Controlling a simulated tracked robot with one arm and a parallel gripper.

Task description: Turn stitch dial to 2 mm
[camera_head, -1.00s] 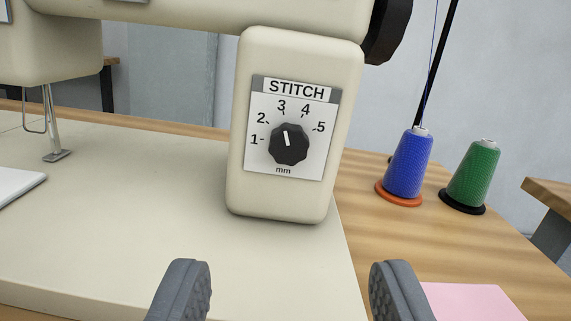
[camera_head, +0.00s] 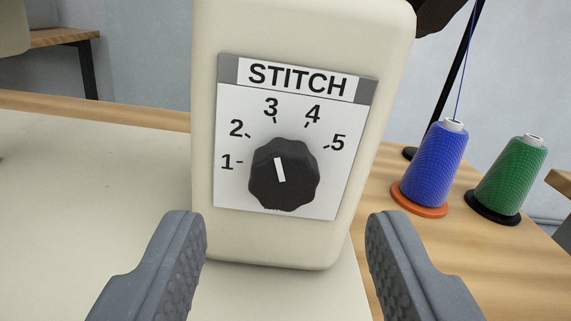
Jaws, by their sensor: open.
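The stitch dial (camera_head: 284,178) is a black scalloped knob with a white pointer line. It sits on a white panel (camera_head: 232,197) marked STITCH, with numbers 1 to 5 around it. The white line tilts slightly left of upright, toward the 3. The panel is on the cream pillar of the sewing machine (camera_head: 290,245). My gripper (camera_head: 286,225) is open and empty. Its two grey fingers are in front of the pillar, one on each side of the dial and lower in the picture, apart from it.
A blue thread cone (camera_head: 436,165) on an orange base and a green thread cone (camera_head: 510,178) on a black base stand on the wooden table (camera_head: 420,255) at right. A dark thread stand (camera_head: 445,110) rises behind them. The cream machine bed (camera_head: 90,200) at left is clear.

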